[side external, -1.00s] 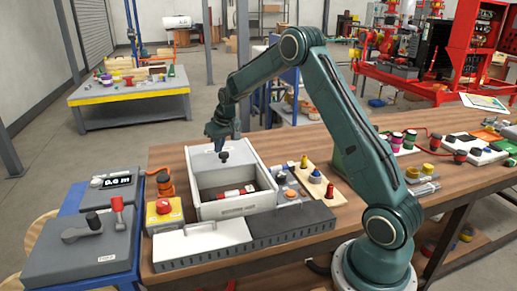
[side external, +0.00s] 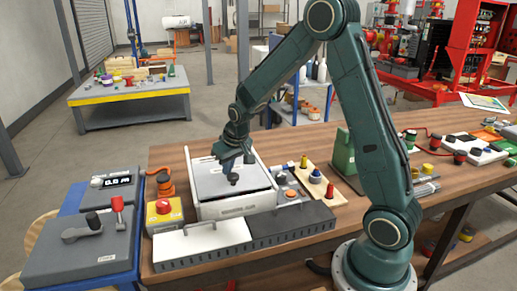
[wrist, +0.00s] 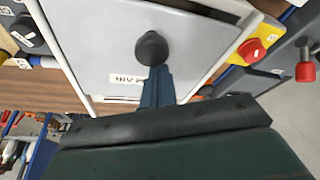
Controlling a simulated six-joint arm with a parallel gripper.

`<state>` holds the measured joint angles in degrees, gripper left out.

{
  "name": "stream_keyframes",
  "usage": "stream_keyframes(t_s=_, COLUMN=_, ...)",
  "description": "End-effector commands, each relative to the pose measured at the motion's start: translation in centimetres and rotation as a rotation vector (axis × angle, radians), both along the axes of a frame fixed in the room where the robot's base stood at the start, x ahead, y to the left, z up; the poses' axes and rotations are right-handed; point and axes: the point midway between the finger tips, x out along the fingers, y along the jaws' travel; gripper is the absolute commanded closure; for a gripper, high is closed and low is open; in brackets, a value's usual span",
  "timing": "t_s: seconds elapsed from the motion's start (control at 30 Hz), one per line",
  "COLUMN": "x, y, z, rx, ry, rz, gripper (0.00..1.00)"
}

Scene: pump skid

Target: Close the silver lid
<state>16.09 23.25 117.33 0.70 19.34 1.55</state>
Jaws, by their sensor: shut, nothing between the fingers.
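The silver lid (side external: 213,183) lies over most of the white box (side external: 238,208) on the bench, with a dark round knob (side external: 234,179) on top. In the wrist view the silver lid (wrist: 110,45) fills the upper middle, with the knob (wrist: 151,48) at its centre. A dark gap shows along one edge of the lid there. My gripper (side external: 247,158) is shut and empty, its fingertips right by the knob. In the wrist view my fingers (wrist: 156,85) meet the knob's near side; whether they touch it is hard to tell.
A yellow box with a red button (side external: 163,208) stands left of the white box. A white panel with a handle (side external: 202,240) and a dark grey block (side external: 290,222) lie in front. Coloured knobs (side external: 316,180) stand close on the right.

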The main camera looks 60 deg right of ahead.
Motion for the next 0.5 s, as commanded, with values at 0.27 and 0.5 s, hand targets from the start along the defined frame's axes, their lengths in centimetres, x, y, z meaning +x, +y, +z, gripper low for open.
stream_keyframes(t_s=0.27, x=-1.7, y=1.7, z=0.0, rx=0.0, ry=0.001, rz=0.0, gripper=1.0)
stream_keyframes(t_s=0.5, x=-1.9, y=1.9, z=-0.1, rx=0.001, ry=0.004, rz=0.0, gripper=1.0)
